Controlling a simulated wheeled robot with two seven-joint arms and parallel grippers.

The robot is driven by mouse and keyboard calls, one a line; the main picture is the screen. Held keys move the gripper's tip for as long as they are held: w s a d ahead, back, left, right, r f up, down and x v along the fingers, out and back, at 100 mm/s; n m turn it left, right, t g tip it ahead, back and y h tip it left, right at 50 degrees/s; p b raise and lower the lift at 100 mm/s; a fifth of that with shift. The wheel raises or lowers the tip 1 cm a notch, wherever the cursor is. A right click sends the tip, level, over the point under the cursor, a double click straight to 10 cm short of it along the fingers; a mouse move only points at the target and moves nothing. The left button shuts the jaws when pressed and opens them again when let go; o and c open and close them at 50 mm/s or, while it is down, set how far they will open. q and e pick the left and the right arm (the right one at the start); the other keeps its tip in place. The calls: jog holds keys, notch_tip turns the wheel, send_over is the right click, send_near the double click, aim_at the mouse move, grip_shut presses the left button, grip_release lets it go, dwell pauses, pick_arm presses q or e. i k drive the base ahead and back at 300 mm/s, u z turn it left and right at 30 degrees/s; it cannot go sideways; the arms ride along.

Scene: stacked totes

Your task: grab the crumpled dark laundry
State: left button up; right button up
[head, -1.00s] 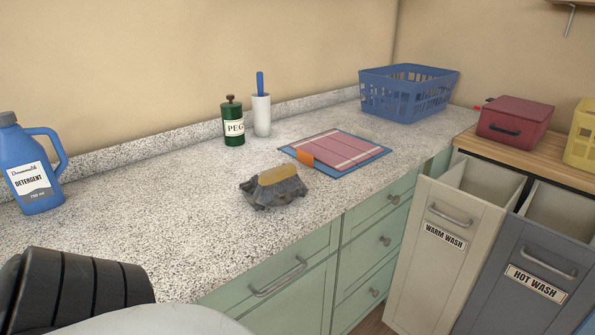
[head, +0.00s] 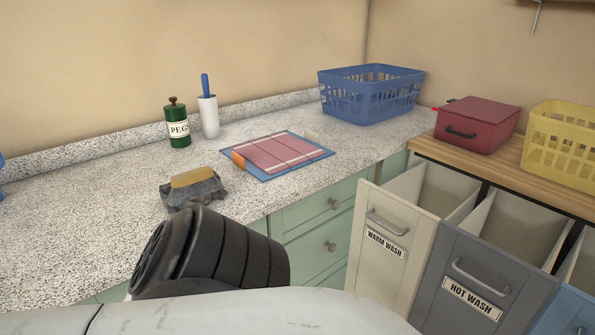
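The crumpled dark laundry (head: 203,192) is a small dark grey bundle with a tan patch on top. It lies on the speckled counter (head: 75,215) near its front edge, left of the middle in the head view. One of my arms, with a black ribbed section and a pale link, crosses the bottom of the view just in front of the bundle and comes close to overlapping its lower edge. Neither gripper's fingers can be seen.
A folded pink cloth on a blue board (head: 317,158) lies right of the bundle. A green peg jar (head: 179,128), white holder (head: 208,117) and blue basket (head: 369,95) stand behind. Open warm wash (head: 392,220) and hot wash (head: 478,265) bins, a red box (head: 478,124) and yellow basket (head: 562,147) are right.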

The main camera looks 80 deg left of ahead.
aim_at(203, 185)
jog(key=i, duration=0.25)
jog(key=u, duration=3.35)
jog(key=i, duration=0.5)
jog(key=u, duration=0.3)
jog(key=k, duration=1.05)
jog(key=u, duration=1.4)
jog(key=i, duration=0.8)
jog(key=z, duration=0.35)
